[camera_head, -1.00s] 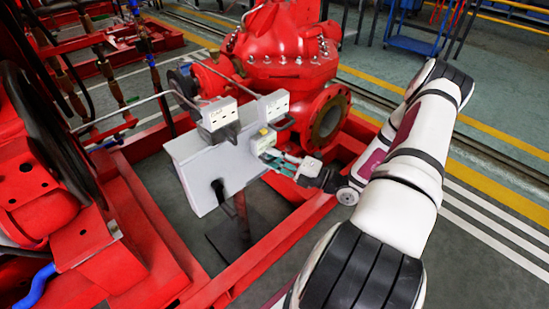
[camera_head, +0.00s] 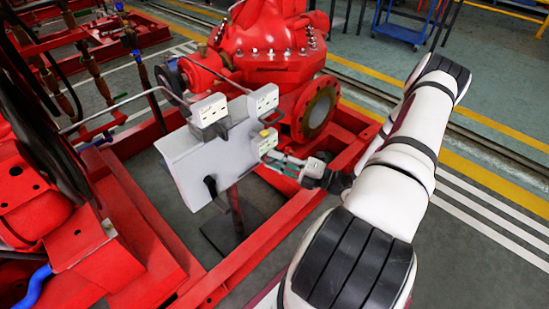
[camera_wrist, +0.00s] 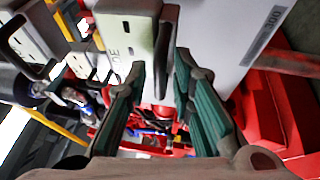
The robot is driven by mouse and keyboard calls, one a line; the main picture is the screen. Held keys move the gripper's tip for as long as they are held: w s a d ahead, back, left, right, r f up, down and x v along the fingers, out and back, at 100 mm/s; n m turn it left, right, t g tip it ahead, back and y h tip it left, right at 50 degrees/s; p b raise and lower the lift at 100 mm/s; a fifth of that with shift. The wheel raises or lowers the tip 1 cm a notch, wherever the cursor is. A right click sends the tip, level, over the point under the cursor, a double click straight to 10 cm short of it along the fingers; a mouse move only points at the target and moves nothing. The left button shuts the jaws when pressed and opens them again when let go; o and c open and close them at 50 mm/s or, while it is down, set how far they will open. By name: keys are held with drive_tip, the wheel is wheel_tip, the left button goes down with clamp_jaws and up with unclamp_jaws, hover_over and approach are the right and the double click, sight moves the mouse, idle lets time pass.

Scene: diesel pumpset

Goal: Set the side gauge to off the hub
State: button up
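The side gauge appears to be the white box with a yellow top (camera_head: 264,143) on the right edge of the grey panel (camera_head: 190,165). It fills the upper middle of the wrist view as a pale box (camera_wrist: 128,35) with dark slots and a black handle. My gripper (camera_head: 274,159) is just right of this box. In the wrist view its teal-padded fingers (camera_wrist: 160,68) are apart, with the box's lower edge and black handle between or just beyond the tips. I cannot tell whether they touch. I cannot identify the hub for certain.
Two more white boxes sit along the panel's top, one left (camera_head: 208,111) and one right (camera_head: 263,100). A red pump with a round flange (camera_head: 317,108) stands close behind. Red frame rails (camera_head: 270,235) surround the panel. Open floor lies to the right.

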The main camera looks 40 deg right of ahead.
drive_tip(key=shift+o, duration=0.3)
drive_tip(key=shift+s, duration=0.1)
drive_tip(key=shift+s+d, duration=0.1)
drive_tip(key=v, duration=1.1)
drive_tip(key=shift+s, duration=0.35)
drive_tip(key=shift+d, duration=0.1)
